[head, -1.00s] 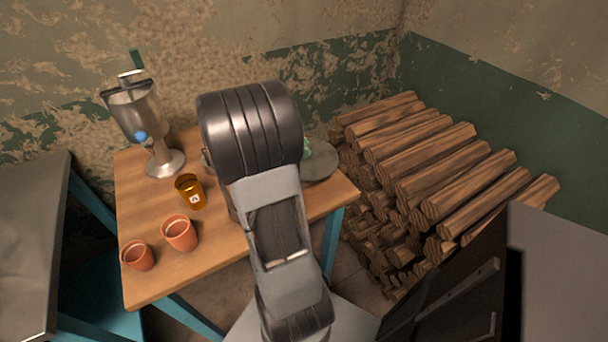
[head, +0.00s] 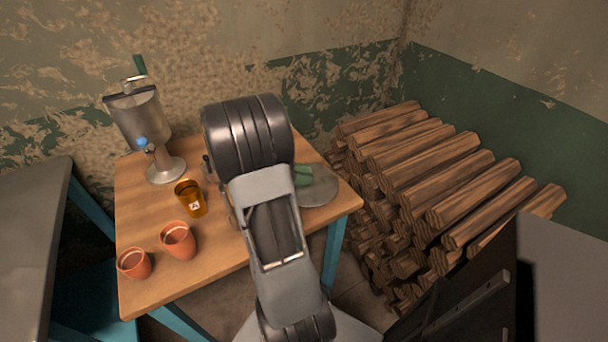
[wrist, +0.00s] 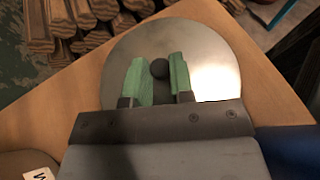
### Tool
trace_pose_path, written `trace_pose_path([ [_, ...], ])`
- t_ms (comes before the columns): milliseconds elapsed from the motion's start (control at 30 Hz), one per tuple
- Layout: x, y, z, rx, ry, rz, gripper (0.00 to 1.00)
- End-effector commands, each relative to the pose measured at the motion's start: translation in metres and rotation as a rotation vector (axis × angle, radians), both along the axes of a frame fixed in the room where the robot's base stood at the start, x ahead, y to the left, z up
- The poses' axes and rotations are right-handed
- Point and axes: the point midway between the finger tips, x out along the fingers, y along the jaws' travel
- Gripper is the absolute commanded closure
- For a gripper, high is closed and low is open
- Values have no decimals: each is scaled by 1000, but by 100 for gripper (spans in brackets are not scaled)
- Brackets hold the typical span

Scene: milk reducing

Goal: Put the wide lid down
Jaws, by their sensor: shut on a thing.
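The wide lid (head: 320,190) is a flat, round grey metal disc over the right corner of the wooden table (head: 215,262). In the wrist view the lid (wrist: 130,60) shows its shiny top and a dark round knob (wrist: 160,69) in the middle. My gripper (wrist: 158,75) has green fingers, one on each side of the knob, and is shut on it. In the head view my gripper (head: 302,176) is partly hidden behind my arm. The lid looks level and very close to the tabletop; I cannot tell whether it touches.
A metal separator (head: 140,118) stands at the table's back left. An amber labelled cup (head: 190,198) and two clay cups (head: 178,241) (head: 134,264) stand left of my arm. Stacked logs (head: 440,190) lie beyond the table's right edge. A grey table (head: 28,230) is at far left.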

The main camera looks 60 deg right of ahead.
Motion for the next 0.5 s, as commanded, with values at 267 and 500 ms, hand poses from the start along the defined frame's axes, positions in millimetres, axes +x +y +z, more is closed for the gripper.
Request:
trace_pose_path([
  [267, 0, 0, -2, 1, 1, 0, 61],
  [500, 0, 0, -2, 0, 0, 0, 52],
])
